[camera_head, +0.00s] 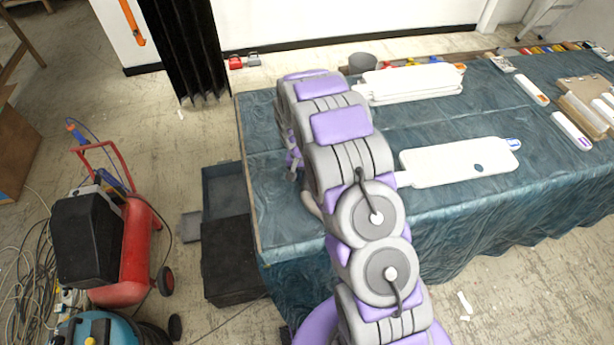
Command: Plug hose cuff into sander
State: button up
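My grey and purple arm rises from the bottom and bends over the table's left end. Its far end is mostly hidden behind my own links. Only small purple and grey parts show there, so I cannot see my fingertips or anything held. A long white flat object (458,163) with a dark round spot and a blue-and-white end lies on the table, right of my arm. I cannot tell if it is the sander. I cannot make out a hose cuff; a pale curved piece (311,203) shows beside my arm, unclear what it is.
A blue cloth-covered table (560,190) fills the right. Stacked white pieces (412,82) and a grey bowl (362,63) are at its back. A red compressor (125,250), dark boxes (228,258), a teal machine (95,330) and tangled cables (35,265) crowd the left floor.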

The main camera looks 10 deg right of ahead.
jog(key=o, duration=1.2)
jog(key=shift+w+d, duration=0.1)
jog(key=a+r+p, duration=0.1)
jog(key=r, duration=0.4)
jog(key=a+r, duration=0.1)
jog(key=r, duration=0.5)
jog(key=w+r+p, duration=0.1)
jog(key=r, duration=0.5)
jog(key=shift+a+p, duration=0.35)
jog(key=shift+a, duration=0.05)
